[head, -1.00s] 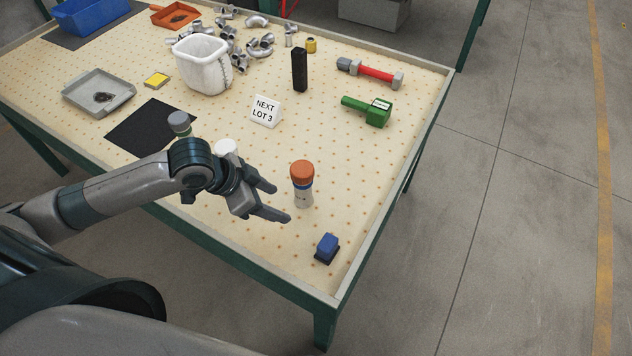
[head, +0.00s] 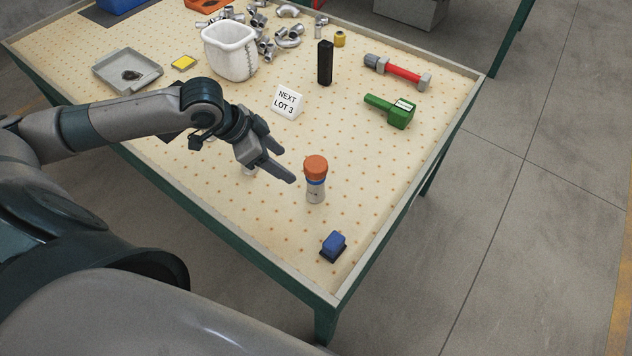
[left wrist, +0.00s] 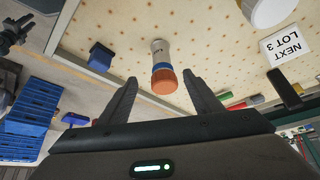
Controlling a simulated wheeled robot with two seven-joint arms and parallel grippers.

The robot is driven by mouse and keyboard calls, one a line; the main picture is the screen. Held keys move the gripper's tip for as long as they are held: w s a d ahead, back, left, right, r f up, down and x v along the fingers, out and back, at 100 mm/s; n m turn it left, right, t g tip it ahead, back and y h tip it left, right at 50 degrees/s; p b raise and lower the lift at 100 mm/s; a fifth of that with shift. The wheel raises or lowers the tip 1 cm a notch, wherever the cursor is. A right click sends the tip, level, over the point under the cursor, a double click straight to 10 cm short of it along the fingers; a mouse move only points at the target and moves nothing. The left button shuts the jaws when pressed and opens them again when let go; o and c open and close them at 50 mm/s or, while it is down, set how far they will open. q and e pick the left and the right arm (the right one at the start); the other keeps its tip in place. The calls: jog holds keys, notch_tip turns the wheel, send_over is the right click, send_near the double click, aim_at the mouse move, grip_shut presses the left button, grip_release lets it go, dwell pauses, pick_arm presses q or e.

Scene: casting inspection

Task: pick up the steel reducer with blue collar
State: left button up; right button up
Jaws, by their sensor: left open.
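An upright cylinder with a pale grey body, blue band and orange top (head: 315,182) stands on the pegboard table. It is the blue-collared thing I see best; I cannot tell surely that it is the reducer. In the left wrist view its orange top (left wrist: 163,81) shows between and beyond the fingers. My left gripper (head: 288,166) is open and empty, just left of the cylinder in the head view, fingers pointing towards it. A dark jointed shape at the left wrist view's upper left may be my right gripper (left wrist: 14,34); its jaws are unclear.
A blue block (head: 333,244) stands near the table's front corner. Behind are a lot sign (head: 288,102), a green tool (head: 391,111), a black block (head: 325,63), a red-handled tool (head: 398,72), a white bin (head: 230,50) and several metal fittings (head: 290,38). Around the cylinder the board is clear.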

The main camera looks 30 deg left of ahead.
aim_at(315, 184)
pick_arm(q)
jog(key=p+x, duration=0.3)
jog(key=x, duration=0.8)
jog(key=shift+f, duration=0.25)
jog(key=shift+w, duration=0.15)
jog(key=shift+p, duration=0.3)
jog(key=shift+w+d+f+p, duration=0.25)
jog(key=shift+w+f+p, duration=0.05)
jog(key=shift+p, duration=0.1)
jog(key=p+x, duration=0.1)
jog(key=x, duration=0.2)
jog(key=shift+w+d+f+p, duration=0.1)
jog(key=shift+w+f+p, duration=0.05)
jog(key=shift+w+p, duration=0.2)
jog(key=shift+f, duration=0.4)
